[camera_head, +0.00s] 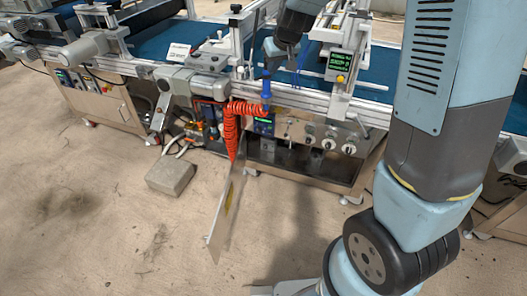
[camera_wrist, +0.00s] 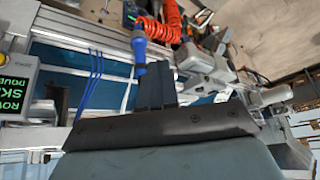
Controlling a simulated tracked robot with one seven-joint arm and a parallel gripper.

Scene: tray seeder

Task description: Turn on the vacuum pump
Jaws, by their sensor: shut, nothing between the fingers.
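My gripper (camera_head: 284,47) is shut and empty, above the seeder's rail and blue belt at the top centre of the head view. In the wrist view my gripper (camera_wrist: 155,72) shows its dark fingers together, pointing at a blue fitting (camera_wrist: 138,45). In the head view this blue fitting (camera_head: 266,88) stands just below and left of my gripper, beside a red coiled hose (camera_head: 230,128). A front panel (camera_head: 318,135) below the rail carries a small green-lit display (camera_head: 264,127) and several round knobs. I cannot tell which part is the vacuum pump or its switch.
A thin door-like panel (camera_head: 227,210) stands out from the machine's front. A grey block (camera_head: 171,174) lies on the floor. A green-text display box (camera_head: 340,66) with a yellow button is right of my gripper. The floor at front left is clear.

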